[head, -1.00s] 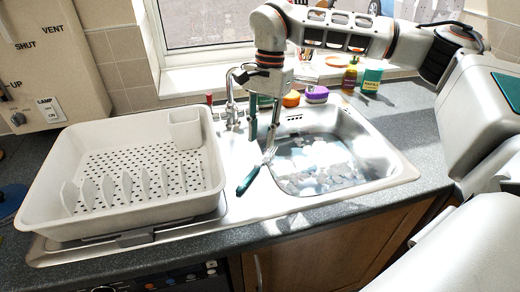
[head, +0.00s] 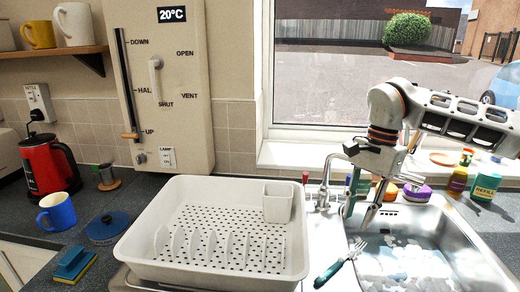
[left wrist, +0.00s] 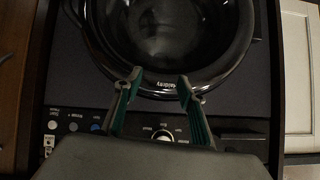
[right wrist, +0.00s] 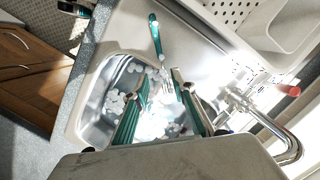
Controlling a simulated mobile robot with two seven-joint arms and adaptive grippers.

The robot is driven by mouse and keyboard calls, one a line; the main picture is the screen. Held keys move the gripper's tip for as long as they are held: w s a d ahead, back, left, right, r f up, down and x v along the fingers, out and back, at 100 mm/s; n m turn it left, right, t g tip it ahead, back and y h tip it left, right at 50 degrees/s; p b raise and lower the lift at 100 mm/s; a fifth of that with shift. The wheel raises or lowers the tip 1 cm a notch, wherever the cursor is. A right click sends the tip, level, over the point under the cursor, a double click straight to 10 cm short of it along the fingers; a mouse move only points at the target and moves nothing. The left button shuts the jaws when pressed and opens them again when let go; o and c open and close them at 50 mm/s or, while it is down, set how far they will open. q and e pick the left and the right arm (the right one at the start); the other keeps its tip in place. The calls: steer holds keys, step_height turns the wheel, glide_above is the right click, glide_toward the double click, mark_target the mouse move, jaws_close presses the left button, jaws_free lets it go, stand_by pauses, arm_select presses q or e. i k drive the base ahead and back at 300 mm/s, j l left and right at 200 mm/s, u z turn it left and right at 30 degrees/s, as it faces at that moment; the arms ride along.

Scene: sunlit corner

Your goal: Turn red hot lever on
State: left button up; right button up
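The red hot lever (head: 305,177) is a small red knob left of the chrome tap (head: 325,183) behind the sink. It also shows at the right of the right wrist view (right wrist: 291,90), apart from the fingers. My right gripper (head: 359,210) points down over the sink's left side, right of the tap and lever. Its fingers are apart and empty in the right wrist view (right wrist: 161,76). My left gripper (left wrist: 160,79) is open and empty in front of a dark appliance with a round glass door; it is outside the head view.
A white dish rack (head: 145,240) fills the counter left of the tap. A green-handled fork (head: 338,264) lies on the sink's left edge. The steel basin (head: 465,235) holds water. Bottles (head: 486,182) stand behind it. A wall panel (head: 190,110) hangs at the back left.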

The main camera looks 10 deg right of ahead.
mark_target(306, 174)
steer(key=k, duration=1)
